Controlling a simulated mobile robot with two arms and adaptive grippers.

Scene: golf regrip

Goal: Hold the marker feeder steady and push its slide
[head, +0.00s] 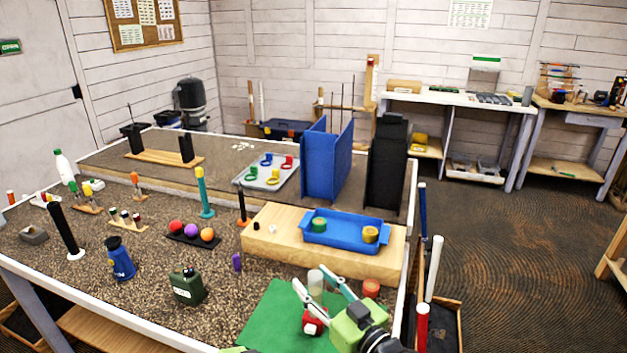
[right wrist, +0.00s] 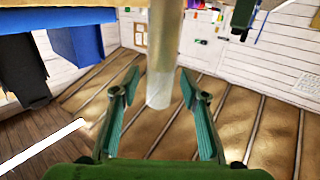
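I cannot tell for certain which thing is the marker feeder. A pale translucent tube (head: 316,283) stands upright at the back of the green mat (head: 262,318). My right gripper (head: 309,277) is open, with its two fingers spread near this tube. In the right wrist view, the tube (right wrist: 160,85) shows between the open fingers (right wrist: 158,96), apparently without touching them. A small red piece with a white face (head: 313,322) is on the mat beside the gripper. Only a green sliver, perhaps my left gripper, shows at the bottom edge; its fingers are hidden.
A wooden block (head: 275,253) bearing a blue tray (head: 345,235) stands behind the mat.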

